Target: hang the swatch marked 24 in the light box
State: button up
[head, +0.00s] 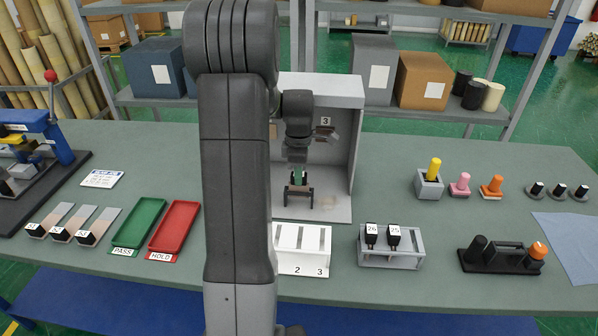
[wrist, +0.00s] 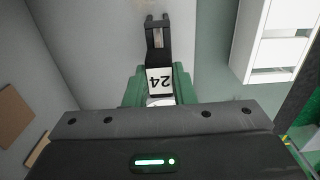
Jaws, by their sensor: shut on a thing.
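My gripper (head: 299,184) points down in front of the light box's back wall in the head view. It is shut on the swatch marked 24; its black holder with a white "24" label (wrist: 160,80) sits between the green fingers in the wrist view. The swatch's coloured face is mostly hidden. The light box (head: 342,90) is a grey open-fronted booth. Inside it, a "3" label (head: 325,121) marks a spot on the back wall, with a small brownish piece (head: 326,134) just below. My arm hides the box's left side, including any other labels there.
A white rack with slots marked 2 and 3 (head: 302,263) stands in front of the box. A grey rack (head: 391,261) holds black-handled pieces 26 and 25. Green PASS (head: 139,224) and red HOLD (head: 174,227) trays lie left.

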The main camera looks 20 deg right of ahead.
jog(key=shift+f+b, duration=0.75)
jog(key=shift+f, duration=0.6)
jog(key=o, duration=1)
jog(key=shift+o, duration=0.2)
jog(key=shift+r, duration=0.1)
notch_tip(320, 180, up, 14)
jog(key=shift+b, duration=0.4)
jog(key=shift+f, duration=0.25)
